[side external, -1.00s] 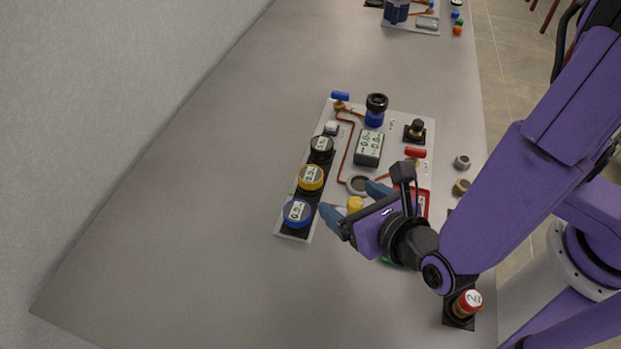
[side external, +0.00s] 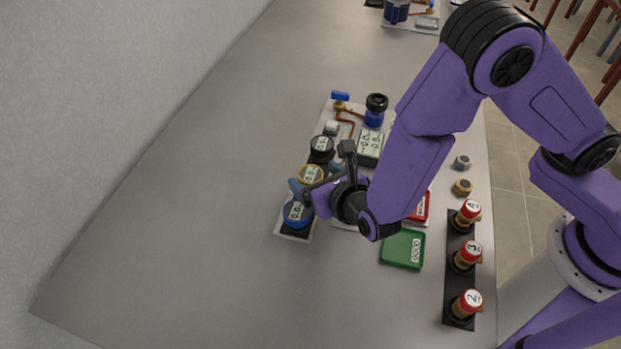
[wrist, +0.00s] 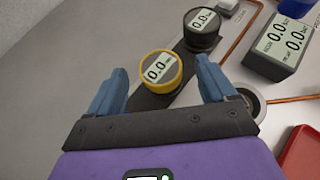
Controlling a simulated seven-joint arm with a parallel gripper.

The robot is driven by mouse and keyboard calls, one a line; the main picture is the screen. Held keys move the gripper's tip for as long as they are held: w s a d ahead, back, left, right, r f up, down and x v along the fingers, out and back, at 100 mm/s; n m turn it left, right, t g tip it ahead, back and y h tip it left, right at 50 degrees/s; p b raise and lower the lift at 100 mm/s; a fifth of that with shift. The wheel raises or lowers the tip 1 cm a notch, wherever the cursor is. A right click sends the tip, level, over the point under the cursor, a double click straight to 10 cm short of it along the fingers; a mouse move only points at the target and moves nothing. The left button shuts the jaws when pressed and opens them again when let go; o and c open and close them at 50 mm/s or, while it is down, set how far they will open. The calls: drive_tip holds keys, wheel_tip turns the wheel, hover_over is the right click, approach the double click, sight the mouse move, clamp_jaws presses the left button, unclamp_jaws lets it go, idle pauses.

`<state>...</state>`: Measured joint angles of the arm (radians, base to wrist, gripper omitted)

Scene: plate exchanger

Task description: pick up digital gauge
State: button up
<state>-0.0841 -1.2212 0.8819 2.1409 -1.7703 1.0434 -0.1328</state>
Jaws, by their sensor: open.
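Three round digital gauges stand in a row on a dark strip: a black-rimmed one (side external: 321,144), a yellow-rimmed one (side external: 313,173) and a blue one (side external: 296,215). In the wrist view the yellow gauge (wrist: 161,69) lies between the two blue fingertips, and the black gauge (wrist: 203,24) stands beyond. My gripper (wrist: 164,68) is open, with nothing gripped. In the side external view my gripper (side external: 302,182) is over the row, by the yellow and blue gauges, partly covering them. The blue gauge is out of the wrist view.
A rectangular meter (side external: 369,147) and a blue fitting (side external: 375,111) stand right of the row, with copper pipes between. A green tray (side external: 402,249), a red tray (side external: 420,207) and red-topped numbered valves (side external: 467,255) lie right. The table left of the row is clear.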

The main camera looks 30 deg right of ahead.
drive_tip(key=shift+w+f, duration=0.2)
drive_tip(key=shift+w, duration=0.15)
drive_tip(key=c, duration=1.3)
drive_tip(key=shift+r, duration=0.15)
